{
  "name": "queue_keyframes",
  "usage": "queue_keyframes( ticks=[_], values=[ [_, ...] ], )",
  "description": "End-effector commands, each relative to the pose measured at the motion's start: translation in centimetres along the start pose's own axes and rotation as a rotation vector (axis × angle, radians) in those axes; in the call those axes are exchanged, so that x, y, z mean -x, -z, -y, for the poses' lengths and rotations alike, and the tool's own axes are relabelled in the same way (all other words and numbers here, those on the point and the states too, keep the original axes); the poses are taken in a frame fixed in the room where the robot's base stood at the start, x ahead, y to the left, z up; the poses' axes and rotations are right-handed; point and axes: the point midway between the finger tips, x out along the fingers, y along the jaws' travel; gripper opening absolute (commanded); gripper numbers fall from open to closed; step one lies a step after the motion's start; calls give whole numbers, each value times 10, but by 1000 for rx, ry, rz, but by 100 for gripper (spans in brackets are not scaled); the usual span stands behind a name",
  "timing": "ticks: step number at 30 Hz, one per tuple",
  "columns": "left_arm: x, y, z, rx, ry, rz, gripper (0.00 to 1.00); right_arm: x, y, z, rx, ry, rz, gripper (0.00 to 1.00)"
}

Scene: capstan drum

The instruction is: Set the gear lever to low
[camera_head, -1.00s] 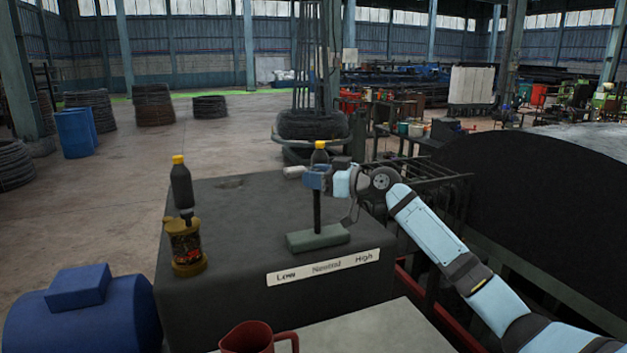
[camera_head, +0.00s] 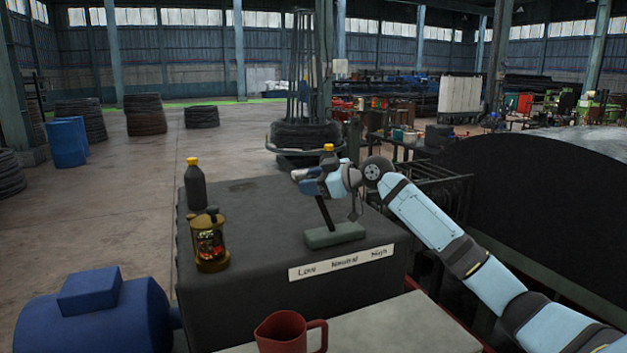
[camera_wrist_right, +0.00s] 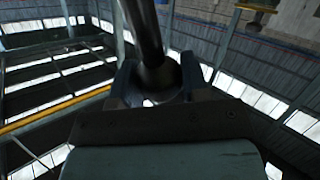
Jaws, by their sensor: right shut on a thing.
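The gear lever (camera_head: 325,212) is a dark rod rising from a grey-green base (camera_head: 335,235) on a dark housing. It leans to the left, toward the Low end of the label plate (camera_head: 341,263), which reads Low, Neutral, High. My right gripper (camera_head: 312,182) is shut on the lever's upper part, hiding its top. In the right wrist view the lever's rod (camera_wrist_right: 143,35) runs between the fingers of my right gripper (camera_wrist_right: 158,85). My left gripper is not in view.
On the dark housing (camera_head: 240,300) stand a dark bottle with a yellow cap (camera_head: 196,185) and a brass-coloured lantern-like thing (camera_head: 210,243). Another yellow cap (camera_head: 328,147) shows behind my gripper. A red mug (camera_head: 283,333) stands in front, a blue motor-like body (camera_head: 95,315) at left.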

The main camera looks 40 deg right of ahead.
Motion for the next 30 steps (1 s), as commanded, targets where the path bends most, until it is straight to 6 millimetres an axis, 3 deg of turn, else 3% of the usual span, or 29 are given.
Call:
queue_keyframes(
  ticks=[24, 25, 28, 30],
  values=[
    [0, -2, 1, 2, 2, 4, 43, -13, -4, 14, -6, 5, -3, 0],
    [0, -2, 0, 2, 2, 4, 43, -14, -5, 14, -6, 5, -3, 44],
    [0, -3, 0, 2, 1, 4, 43, -13, -5, 14, -6, 5, -3, 65],
    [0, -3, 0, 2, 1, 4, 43, -13, -4, 14, -6, 4, -3, 65]
  ],
)
